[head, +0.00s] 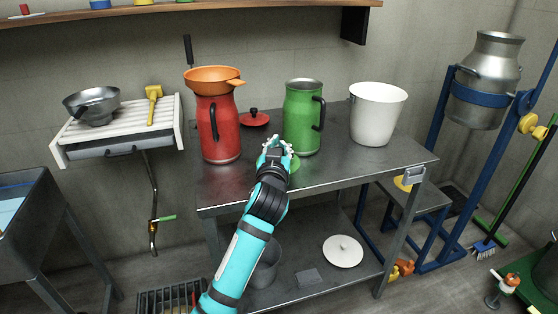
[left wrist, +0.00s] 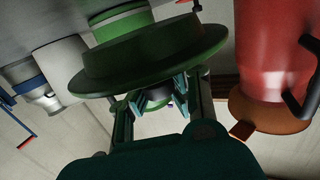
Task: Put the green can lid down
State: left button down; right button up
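The green can lid (left wrist: 150,62) fills the upper middle of the left wrist view, a broad dark-green disc with a rim. My left gripper (left wrist: 155,103) has its fingers on both sides of the lid's knob and appears shut on it. In the head view my left gripper (head: 275,146) is low over the table, in front of the green can (head: 301,118). A sliver of the lid (head: 293,163) shows beside the gripper, close to the tabletop; I cannot tell whether it touches. The green can stands upright, with its handle to the right. My right gripper is not in view.
On the metal table (head: 345,171) stand a red can (head: 222,140) with an orange funnel (head: 211,79), a red lid (head: 254,119) and a white bucket (head: 377,115). The table's front right is clear. A white lid (head: 343,251) lies on the lower shelf.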

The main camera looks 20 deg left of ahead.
pick_arm(q)
notch_tip(320, 180, down, 3)
jog(key=shift+f+b, duration=0.15)
jog(key=shift+b, duration=0.25)
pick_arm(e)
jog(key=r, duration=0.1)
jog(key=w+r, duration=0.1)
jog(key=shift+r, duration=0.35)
pick_arm(q)
jog(key=shift+f, duration=0.15)
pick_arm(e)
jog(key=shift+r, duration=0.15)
pick_arm(q)
jog(key=c, duration=1.3)
grip_release()
jog(key=shift+c, duration=0.2)
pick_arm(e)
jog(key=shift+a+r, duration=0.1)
